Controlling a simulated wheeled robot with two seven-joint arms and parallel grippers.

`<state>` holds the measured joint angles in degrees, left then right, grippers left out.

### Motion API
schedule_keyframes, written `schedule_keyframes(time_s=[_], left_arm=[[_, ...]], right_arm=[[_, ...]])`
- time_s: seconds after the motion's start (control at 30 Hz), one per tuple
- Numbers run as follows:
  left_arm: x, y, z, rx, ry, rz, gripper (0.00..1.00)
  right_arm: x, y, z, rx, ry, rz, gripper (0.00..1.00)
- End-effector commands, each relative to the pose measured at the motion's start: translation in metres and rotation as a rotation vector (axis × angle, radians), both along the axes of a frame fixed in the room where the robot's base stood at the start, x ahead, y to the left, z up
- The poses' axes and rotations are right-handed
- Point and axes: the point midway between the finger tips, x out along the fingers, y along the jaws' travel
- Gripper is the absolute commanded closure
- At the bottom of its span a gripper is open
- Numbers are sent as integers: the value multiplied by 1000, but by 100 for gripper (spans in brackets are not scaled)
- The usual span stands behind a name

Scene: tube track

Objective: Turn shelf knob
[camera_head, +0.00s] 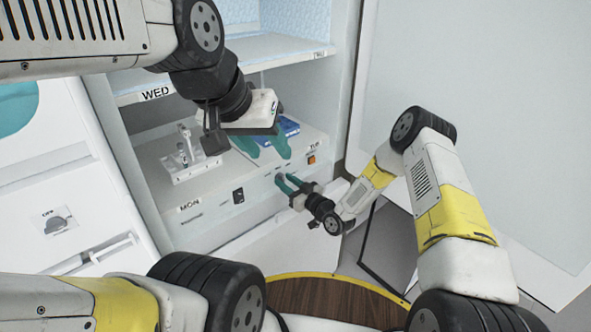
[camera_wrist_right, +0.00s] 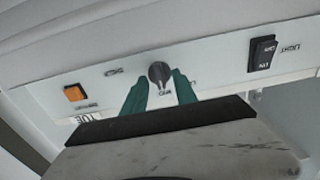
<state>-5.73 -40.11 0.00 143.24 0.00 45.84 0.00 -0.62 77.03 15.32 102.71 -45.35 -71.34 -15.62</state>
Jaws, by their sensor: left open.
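The dark shelf knob (camera_wrist_right: 160,73) sits on the white front panel of the lower shelf, between an orange switch (camera_wrist_right: 75,93) and a black rocker switch (camera_wrist_right: 262,53). My right gripper (camera_wrist_right: 159,80) is open at the panel, with its teal fingertips on either side of the knob. I cannot tell whether they touch it. In the head view, my right gripper (camera_head: 284,182) reaches the panel from the lower right and covers most of the knob. My left gripper (camera_head: 266,150) is open and empty above the lower shelf, its fingers over a blue item.
A white device (camera_head: 188,160) stands on the lower shelf at the left. The blue item (camera_head: 290,126) lies beneath my left gripper. The WED shelf (camera_head: 275,48) is above. A white drawer unit (camera_head: 75,215) stands left, and a round wooden surface (camera_head: 325,298) is in front.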

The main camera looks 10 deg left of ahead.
Motion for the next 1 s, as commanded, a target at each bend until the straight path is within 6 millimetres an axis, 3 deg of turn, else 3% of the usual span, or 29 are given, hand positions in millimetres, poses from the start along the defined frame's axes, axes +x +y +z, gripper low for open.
schedule_keyframes(time_s=[0.33,0.7,1.0], left_arm=[[0,0,0,0,0,0,55],[0,0,0,0,0,0,55],[0,0,0,0,0,0,55]], right_arm=[[-3,-4,1,1,-1,-1,66],[-38,-50,0,-1,1,-2,66],[-48,-62,1,0,-1,0,66]])
